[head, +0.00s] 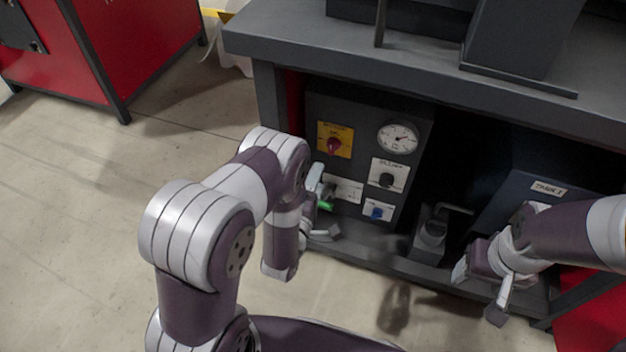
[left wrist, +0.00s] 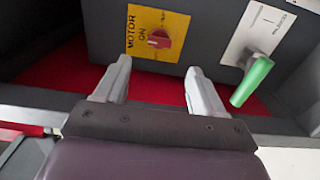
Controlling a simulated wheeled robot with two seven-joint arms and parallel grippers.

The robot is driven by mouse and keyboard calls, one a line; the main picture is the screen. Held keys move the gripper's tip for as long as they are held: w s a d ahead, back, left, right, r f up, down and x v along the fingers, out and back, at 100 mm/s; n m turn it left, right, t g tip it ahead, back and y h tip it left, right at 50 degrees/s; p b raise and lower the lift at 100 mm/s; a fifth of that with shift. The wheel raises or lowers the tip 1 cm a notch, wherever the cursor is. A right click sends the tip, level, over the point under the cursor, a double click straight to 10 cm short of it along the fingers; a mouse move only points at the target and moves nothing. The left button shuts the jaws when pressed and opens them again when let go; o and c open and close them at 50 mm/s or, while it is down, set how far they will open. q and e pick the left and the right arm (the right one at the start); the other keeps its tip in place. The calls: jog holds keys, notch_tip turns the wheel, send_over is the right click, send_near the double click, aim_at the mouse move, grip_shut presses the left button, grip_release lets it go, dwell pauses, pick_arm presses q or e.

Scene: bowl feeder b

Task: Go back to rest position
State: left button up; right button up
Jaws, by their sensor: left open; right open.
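My left gripper (head: 320,212) is in front of the control panel (head: 362,118) under the bench in the head view. My arm partly hides it there. In the left wrist view its two grey fingers (left wrist: 158,66) are spread apart with nothing between them. A green-handled lever (left wrist: 252,82) is just right of the fingers, apart from them in the picture; its green end (head: 325,206) also shows in the head view. My right gripper (head: 480,293) is open and empty at the lower right, near the bench's lower shelf.
The panel carries a red knob on a yellow "MOTOR ON" plate (head: 335,142), a gauge (head: 398,138), a black knob (head: 386,180) and a blue knob (head: 377,213). The grey bench top (head: 300,38) overhangs it. Open floor (head: 70,210) lies left, with a red cabinet (head: 140,40) behind.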

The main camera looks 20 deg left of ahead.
pick_arm(q)
jog(key=shift+s, duration=1.3)
